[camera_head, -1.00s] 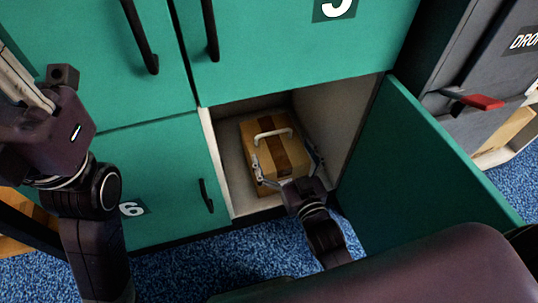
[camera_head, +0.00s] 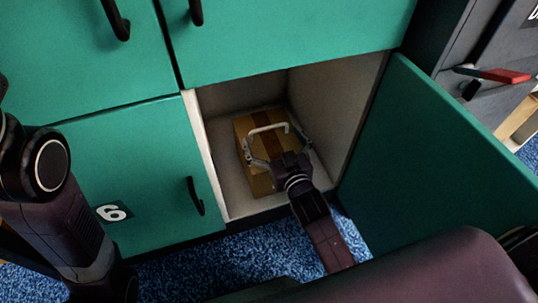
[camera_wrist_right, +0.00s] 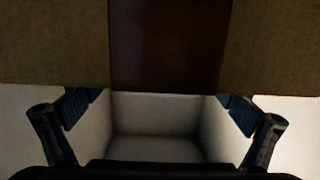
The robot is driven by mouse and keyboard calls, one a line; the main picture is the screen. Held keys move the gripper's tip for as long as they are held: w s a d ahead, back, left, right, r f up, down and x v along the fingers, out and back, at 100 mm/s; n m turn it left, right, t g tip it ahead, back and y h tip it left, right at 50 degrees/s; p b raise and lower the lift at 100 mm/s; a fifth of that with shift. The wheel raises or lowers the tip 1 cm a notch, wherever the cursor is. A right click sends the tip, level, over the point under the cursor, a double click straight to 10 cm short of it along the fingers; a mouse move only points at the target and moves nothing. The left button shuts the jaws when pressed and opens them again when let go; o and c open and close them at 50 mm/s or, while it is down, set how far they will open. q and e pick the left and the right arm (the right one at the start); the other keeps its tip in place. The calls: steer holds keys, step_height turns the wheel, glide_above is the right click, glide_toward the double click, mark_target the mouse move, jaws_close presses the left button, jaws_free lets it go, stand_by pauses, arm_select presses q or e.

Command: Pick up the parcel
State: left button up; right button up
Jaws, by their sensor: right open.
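The parcel (camera_head: 246,134) is a brown carton with a darker tape strip. It sits on the floor of an open lower locker compartment (camera_head: 228,188) in the head view. A pale handle-shaped bar (camera_head: 268,129) shows over its top. My right gripper (camera_head: 277,141) is open, its fingers spread over the near part of the parcel. In the right wrist view, the parcel (camera_wrist_right: 52,45) fills the top, and the two fingers (camera_wrist_right: 160,112) stand apart below it on either side. Contact cannot be told. My left arm shows at the left edge; its gripper is out of frame.
The open green door (camera_head: 430,165) stands right of the compartment. Closed green doors with black handles lie above and left, including door 6 (camera_head: 150,175). A grey unit with a red handle (camera_head: 505,76) stands at right. Blue carpet (camera_head: 215,265) lies in front.

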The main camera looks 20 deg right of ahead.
steer(key=shift+w, duration=0.2)
steer(key=shift+c, duration=0.4)
steer(key=c, duration=1.8)
steer(key=shift+r, duration=0.25)
steer(key=shift+c, duration=0.4)
steer(key=shift+r, duration=0.15)
